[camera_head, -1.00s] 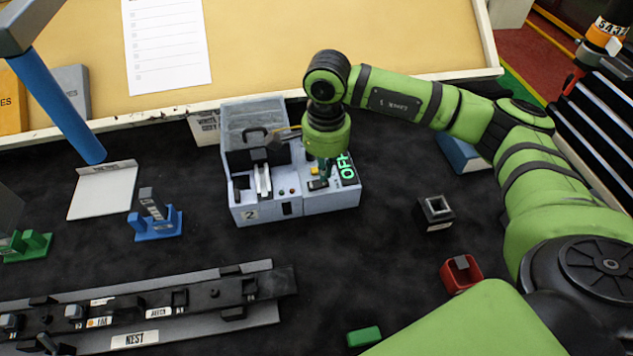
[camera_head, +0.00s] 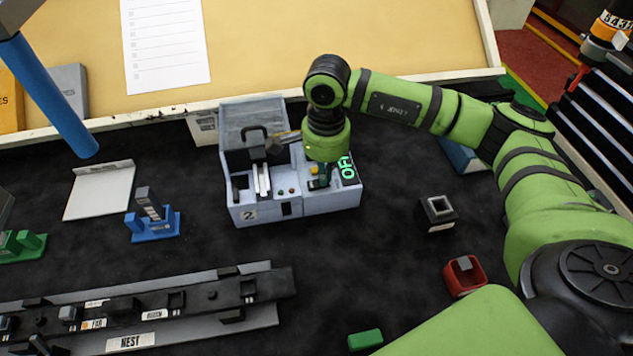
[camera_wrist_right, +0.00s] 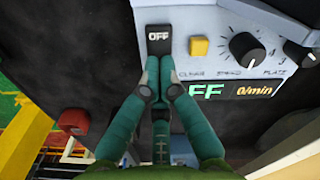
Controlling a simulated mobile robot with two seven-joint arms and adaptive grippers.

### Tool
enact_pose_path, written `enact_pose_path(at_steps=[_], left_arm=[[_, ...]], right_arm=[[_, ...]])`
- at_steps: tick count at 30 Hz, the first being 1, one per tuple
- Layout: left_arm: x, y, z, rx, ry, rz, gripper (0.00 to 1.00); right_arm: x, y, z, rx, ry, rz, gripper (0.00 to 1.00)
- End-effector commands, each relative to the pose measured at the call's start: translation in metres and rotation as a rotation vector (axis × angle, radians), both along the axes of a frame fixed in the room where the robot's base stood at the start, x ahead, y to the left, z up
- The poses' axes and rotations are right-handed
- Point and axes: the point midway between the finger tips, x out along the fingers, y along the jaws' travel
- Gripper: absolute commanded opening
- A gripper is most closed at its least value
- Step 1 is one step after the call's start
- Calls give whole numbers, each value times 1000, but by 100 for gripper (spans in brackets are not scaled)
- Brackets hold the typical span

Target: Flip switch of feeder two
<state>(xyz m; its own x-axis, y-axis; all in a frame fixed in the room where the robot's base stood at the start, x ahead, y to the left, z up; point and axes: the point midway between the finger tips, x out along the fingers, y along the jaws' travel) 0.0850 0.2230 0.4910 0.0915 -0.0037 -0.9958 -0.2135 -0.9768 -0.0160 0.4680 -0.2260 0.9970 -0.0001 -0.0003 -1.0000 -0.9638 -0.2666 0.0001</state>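Feeder two (camera_head: 295,205) is a pale blue-grey box marked 2 at the middle of the black bench in the head view. Its black switch (camera_wrist_right: 158,40), labelled OFF, is at the top of the right wrist view, left of a yellow button (camera_wrist_right: 199,46). The green display (camera_wrist_right: 235,91) shows part of OFF and 0/min. My right gripper (camera_wrist_right: 160,72) points at the feeder's panel; it also shows in the head view (camera_head: 320,181). Its fingers are shut together with nothing between them, their tips at the switch's lower edge. I cannot tell whether they touch it. My left gripper is out of view.
A blue holder (camera_head: 153,225) stands left of the feeder. A black square cup (camera_head: 437,213) and a red cup (camera_head: 463,276) stand to its right. A nest rail (camera_head: 185,330) lies at front left, a green block (camera_head: 364,339) at front. The bench before the feeder is clear.

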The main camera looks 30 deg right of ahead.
Motion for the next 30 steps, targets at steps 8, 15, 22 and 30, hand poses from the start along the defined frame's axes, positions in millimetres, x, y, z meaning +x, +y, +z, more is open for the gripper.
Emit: enact_pose_path(at_steps=[8, 15, 22, 30], left_arm=[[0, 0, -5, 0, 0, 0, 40], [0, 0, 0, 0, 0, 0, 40], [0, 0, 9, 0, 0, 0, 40], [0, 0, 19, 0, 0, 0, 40]], right_arm=[[0, 0, -5, 1, 0, 0, 0], [0, 0, 3, 1, 0, 1, 0], [0, 0, 22, 1, -1, 1, 0], [0, 0, 44, 1, -2, 0, 0]])
